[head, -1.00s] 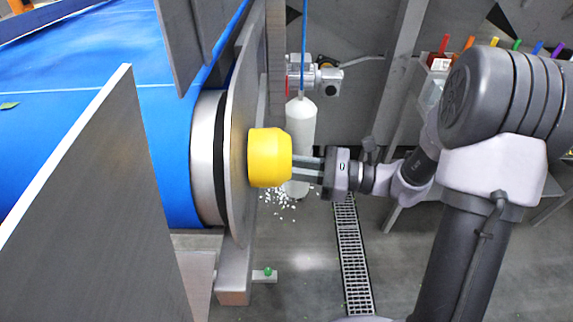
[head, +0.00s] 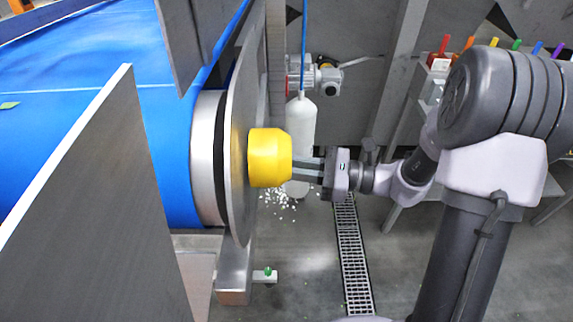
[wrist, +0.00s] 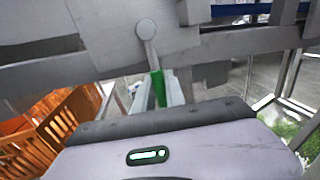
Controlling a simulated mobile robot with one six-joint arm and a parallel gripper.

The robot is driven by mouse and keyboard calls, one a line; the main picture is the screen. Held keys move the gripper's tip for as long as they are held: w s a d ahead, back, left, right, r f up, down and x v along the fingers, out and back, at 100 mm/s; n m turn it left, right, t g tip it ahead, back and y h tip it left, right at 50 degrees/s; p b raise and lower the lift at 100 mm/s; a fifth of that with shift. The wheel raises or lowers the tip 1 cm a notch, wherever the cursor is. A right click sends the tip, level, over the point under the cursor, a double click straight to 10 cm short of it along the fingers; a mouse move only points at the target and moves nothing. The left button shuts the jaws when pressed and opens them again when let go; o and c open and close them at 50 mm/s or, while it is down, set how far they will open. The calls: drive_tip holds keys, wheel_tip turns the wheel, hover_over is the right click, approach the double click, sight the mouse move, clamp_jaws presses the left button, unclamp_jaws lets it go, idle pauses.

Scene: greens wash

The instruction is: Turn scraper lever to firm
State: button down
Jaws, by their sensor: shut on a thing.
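The scraper lever (wrist: 149,52) shows in the wrist view as a short grey arm. It hangs from a round pivot on a grey plate and ends in a green grip (wrist: 158,88). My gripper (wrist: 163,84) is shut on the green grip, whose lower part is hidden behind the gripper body. In the head view my gripper (head: 297,168) reaches left to a yellow cylindrical cover (head: 268,158) on the conveyor side. The lever is hidden there, and the fingertips are hard to make out beside the cover.
A blue conveyor belt (head: 100,120) runs at the left, with grey guard plates beside it. A white cylinder (head: 301,125) hangs from a blue line behind my gripper. White bits lie on the floor near a drain grate (head: 353,255). Orange crates (wrist: 55,130) stand low left in the wrist view.

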drive_tip(key=shift+s, duration=0.1)
idle(0.3)
drive_tip(key=s+m+p, duration=0.1)
drive_tip(key=p, duration=0.2)
drive_tip(key=s+m+p, duration=0.1)
drive_tip(key=m+p, duration=0.1)
drive_tip(key=p, duration=0.1)
drive_tip(key=s+r+m+h+p, duration=0.1)
drive_tip(key=m+p, duration=0.1)
drive_tip(key=p, duration=0.2)
drive_tip(key=shift+s, duration=0.1)
drive_tip(key=shift+f, duration=0.1)
drive_tip(key=c, duration=1.4)
unclamp_jaws()
